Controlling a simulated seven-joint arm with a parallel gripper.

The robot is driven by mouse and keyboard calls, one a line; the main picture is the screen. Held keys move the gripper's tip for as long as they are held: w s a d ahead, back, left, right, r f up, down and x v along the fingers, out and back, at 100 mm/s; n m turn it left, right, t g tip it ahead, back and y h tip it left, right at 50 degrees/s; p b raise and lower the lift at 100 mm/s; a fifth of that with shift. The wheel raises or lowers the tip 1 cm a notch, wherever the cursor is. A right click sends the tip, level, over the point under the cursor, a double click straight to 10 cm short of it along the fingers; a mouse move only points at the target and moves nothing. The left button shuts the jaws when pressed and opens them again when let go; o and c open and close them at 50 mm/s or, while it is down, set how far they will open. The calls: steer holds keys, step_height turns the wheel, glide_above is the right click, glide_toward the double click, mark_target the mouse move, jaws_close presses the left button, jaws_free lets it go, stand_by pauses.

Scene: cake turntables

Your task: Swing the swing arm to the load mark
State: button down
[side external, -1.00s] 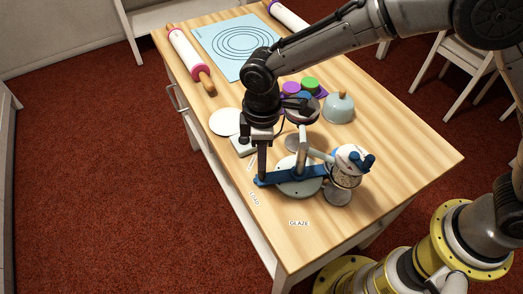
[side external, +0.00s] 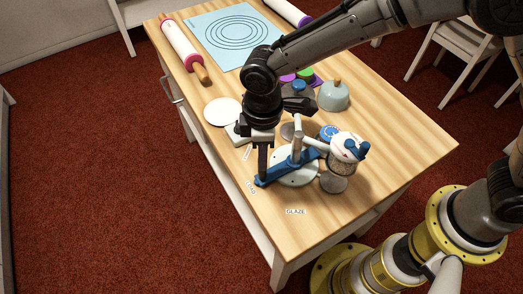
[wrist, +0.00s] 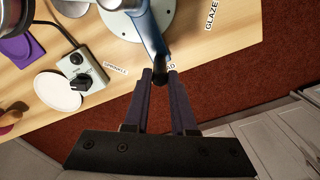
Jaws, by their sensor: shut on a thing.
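The blue swing arm (side external: 284,172) lies across a pale round turntable base (side external: 301,178). Its near-left end reaches beside the LOAD mark (side external: 251,187). In the wrist view the swing arm (wrist: 149,32) runs down to a dark tip between my fingers, and the LOAD mark (wrist: 171,65) is partly hidden by that tip and my fingers. My gripper (side external: 262,181) points down and is shut on the swing arm's end; it also shows in the wrist view (wrist: 161,77). The far end lies beside a jar with a white and blue top (side external: 346,149).
The GLAZE label (side external: 295,211) lies near the table's front edge, and the SPRINKLE label (wrist: 115,69) lies on the other side of LOAD. A switch box (wrist: 83,78) and white disc (side external: 223,112) sit nearby. A domed blue-grey pot (side external: 333,97) stands behind.

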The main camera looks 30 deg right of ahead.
steer(key=c, duration=0.8)
jaws_free()
steer(key=shift+o, duration=0.2)
steer(key=shift+r, duration=3.5)
steer(key=d+r+m+t+y, duration=0.1)
steer(key=d+r+m+t, duration=0.3)
steer(key=d+r, duration=1.2)
steer(key=s+d+m+t, duration=0.2)
steer(key=s+d+m, duration=0.3)
steer(key=s+d, duration=0.65)
steer(key=s+d+f+m+h, duration=0.1)
steer(key=s+d+f+m, duration=0.1)
steer(key=s+f, duration=0.3)
steer(key=shift+s+f+m, duration=0.25)
steer(key=shift+s+m, duration=0.3)
steer(key=shift+m, duration=0.05)
